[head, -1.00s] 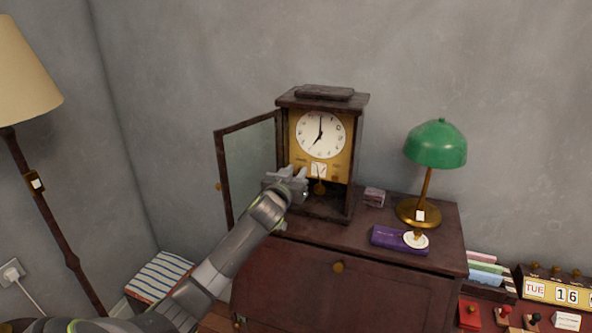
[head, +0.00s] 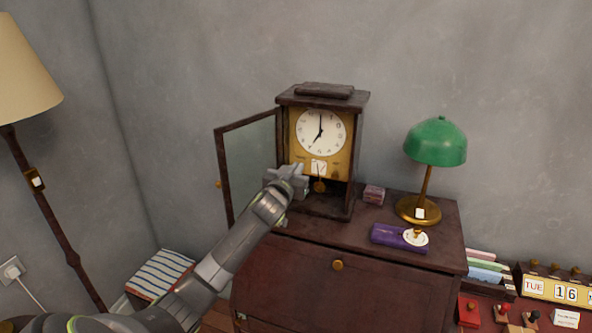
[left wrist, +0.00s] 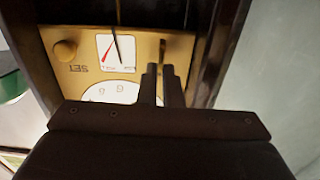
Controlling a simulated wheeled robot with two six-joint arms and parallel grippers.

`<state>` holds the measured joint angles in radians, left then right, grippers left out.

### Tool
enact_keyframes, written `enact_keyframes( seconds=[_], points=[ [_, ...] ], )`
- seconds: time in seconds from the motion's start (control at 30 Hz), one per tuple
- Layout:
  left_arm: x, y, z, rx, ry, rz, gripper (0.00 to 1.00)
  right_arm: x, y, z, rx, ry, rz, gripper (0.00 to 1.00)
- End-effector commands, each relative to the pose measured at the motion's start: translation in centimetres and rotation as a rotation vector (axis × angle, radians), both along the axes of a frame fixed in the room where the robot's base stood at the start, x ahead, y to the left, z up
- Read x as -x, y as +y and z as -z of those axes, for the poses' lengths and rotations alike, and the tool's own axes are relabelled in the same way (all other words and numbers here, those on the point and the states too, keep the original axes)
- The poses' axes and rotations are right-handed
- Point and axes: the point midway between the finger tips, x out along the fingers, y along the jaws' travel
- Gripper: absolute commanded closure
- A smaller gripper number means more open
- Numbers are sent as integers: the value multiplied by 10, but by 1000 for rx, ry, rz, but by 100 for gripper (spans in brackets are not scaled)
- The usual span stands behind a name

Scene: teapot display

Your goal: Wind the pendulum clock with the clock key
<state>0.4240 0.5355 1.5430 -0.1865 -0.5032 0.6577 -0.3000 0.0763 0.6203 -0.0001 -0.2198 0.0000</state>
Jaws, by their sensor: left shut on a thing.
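The pendulum clock (head: 360,140) stands on the desk with its glass door (head: 250,160) swung open to the left. Its white dial (head: 320,131) reads about seven, and the brass pendulum bob (head: 319,186) hangs below. My left gripper (head: 301,174) is at the lower left of the clock's open front. In the left wrist view the gripper (left wrist: 163,72) has its fingers close together before the brass plate (left wrist: 140,45), beside the small gauge (left wrist: 115,52). It is shut on a thin piece, apparently the clock key, mostly hidden by the fingers. My right gripper is not in view.
A green desk lamp (head: 435,145) and a purple box (head: 388,236) stand right of the clock, with a small box (head: 374,194) beside it. A floor lamp (head: 40,190) stands at the left. The desk front is clear.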

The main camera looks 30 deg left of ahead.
Motion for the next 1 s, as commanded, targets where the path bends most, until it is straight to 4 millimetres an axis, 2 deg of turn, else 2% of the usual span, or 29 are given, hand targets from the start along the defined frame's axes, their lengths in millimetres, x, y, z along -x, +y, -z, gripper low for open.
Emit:
enact_keyframes(
  seconds=[0.37, 1.0],
  points=[
    [-1, -4, -1, -194, 47, 1, 100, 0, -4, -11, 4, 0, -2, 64],
    [-3, -11, 4, -782, 190, 1, 100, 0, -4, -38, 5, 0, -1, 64]
  ],
)
